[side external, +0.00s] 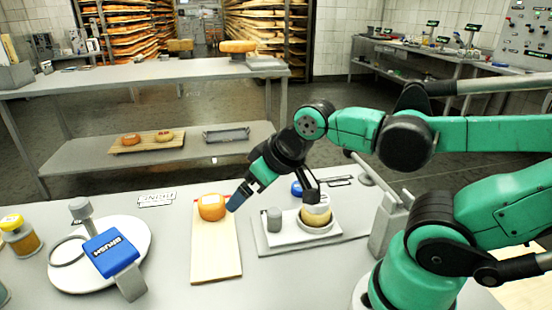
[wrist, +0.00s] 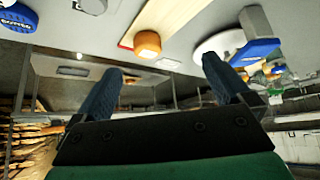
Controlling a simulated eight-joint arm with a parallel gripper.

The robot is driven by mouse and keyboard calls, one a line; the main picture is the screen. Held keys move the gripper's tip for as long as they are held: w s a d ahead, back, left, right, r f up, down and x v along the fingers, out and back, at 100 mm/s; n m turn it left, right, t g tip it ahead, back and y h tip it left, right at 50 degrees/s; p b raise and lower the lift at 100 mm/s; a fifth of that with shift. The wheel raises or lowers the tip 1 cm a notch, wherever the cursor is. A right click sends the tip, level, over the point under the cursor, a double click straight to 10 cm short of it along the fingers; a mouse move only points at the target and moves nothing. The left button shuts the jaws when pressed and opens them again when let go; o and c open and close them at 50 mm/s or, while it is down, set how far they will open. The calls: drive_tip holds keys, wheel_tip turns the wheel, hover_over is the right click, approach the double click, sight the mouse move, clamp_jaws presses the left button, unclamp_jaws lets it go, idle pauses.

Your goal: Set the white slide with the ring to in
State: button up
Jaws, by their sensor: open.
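A white slide (side external: 287,236) lies on a grey base plate (side external: 350,237) right of the middle in the side view. A pale ring (side external: 318,226) sits at its right end, around the foot of a cream-coloured cylinder (side external: 316,212). A grey upright peg (side external: 274,219) stands at its left end. My gripper (side external: 236,203) points down and left, above and left of the slide, beside an orange cheese wheel (side external: 211,207). In the wrist view my gripper (wrist: 160,78) is open, with nothing between its fingers. How far the slide is pushed is hard to tell.
The cheese wheel lies on a wooden board (side external: 216,254). A round white plate (side external: 75,283) with a blue brush block (side external: 110,252) stands left. A yellow-lidded jar (side external: 20,236) is at the far left. A blue button (side external: 297,188) sits behind the slide. Free table shows between plate and board.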

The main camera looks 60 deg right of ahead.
drive_tip(key=c, duration=0.4)
drive_tip(key=m+g, duration=0.2)
drive_tip(key=g, duration=0.5)
hover_over(275, 212)
wheel_tip(275, 212, down, 5)
drive_tip(key=shift+w+r, duration=0.1)
drive_tip(key=shift+f, duration=2.9)
clamp_jaws()
